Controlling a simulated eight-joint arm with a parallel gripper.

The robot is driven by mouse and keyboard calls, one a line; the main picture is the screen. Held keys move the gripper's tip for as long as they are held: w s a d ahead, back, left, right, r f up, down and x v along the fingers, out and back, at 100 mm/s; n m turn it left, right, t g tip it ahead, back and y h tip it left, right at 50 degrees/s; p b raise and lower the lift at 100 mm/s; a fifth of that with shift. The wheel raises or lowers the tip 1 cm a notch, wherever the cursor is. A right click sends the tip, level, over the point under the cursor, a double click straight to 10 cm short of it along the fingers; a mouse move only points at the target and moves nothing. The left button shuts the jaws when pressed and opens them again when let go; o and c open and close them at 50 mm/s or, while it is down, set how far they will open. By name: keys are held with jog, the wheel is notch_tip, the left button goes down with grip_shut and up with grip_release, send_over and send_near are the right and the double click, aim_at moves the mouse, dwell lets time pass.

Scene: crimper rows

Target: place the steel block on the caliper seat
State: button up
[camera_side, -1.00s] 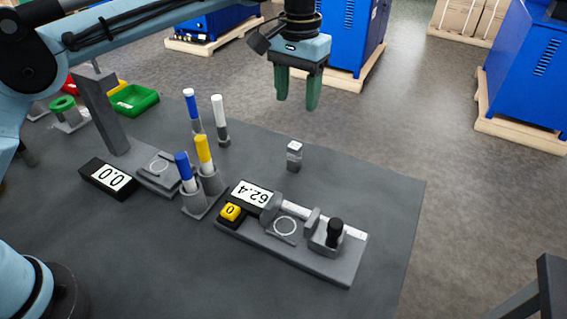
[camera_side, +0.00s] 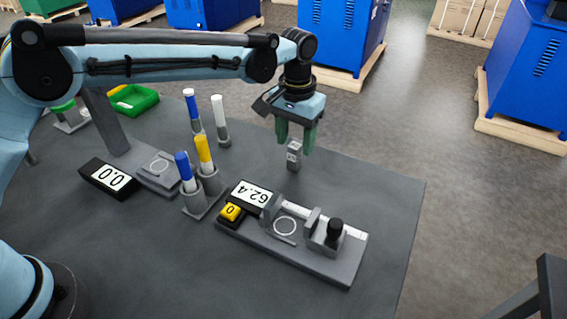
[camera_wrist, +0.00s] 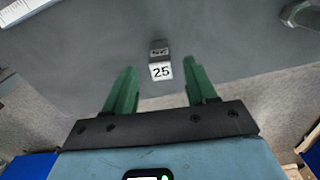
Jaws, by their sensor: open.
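The steel block (camera_side: 294,156) stands upright on the dark table behind the caliper fixture. In the wrist view the block (camera_wrist: 160,62) shows a white label reading 25. My gripper (camera_side: 297,143) is open, with its green fingers around or just above the block's top. In the wrist view the gripper (camera_wrist: 161,92) has its fingers to either side, with the block centred between them and a little beyond the tips. Contact cannot be told. The caliper display (camera_side: 250,195) reads 62.4.
A yellow button box (camera_side: 231,212) sits at the fixture's left. Blue, yellow and white capped tubes (camera_side: 204,155) stand left of the block. A second display (camera_side: 109,178) reads 0.0 beside a column. A green bin (camera_side: 134,99) is at the back left. The table right of the block is clear.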

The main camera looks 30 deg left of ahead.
aim_at(295, 145)
jog(key=shift+a+f, duration=0.1)
jog(key=shift+f, duration=2.2)
grip_shut()
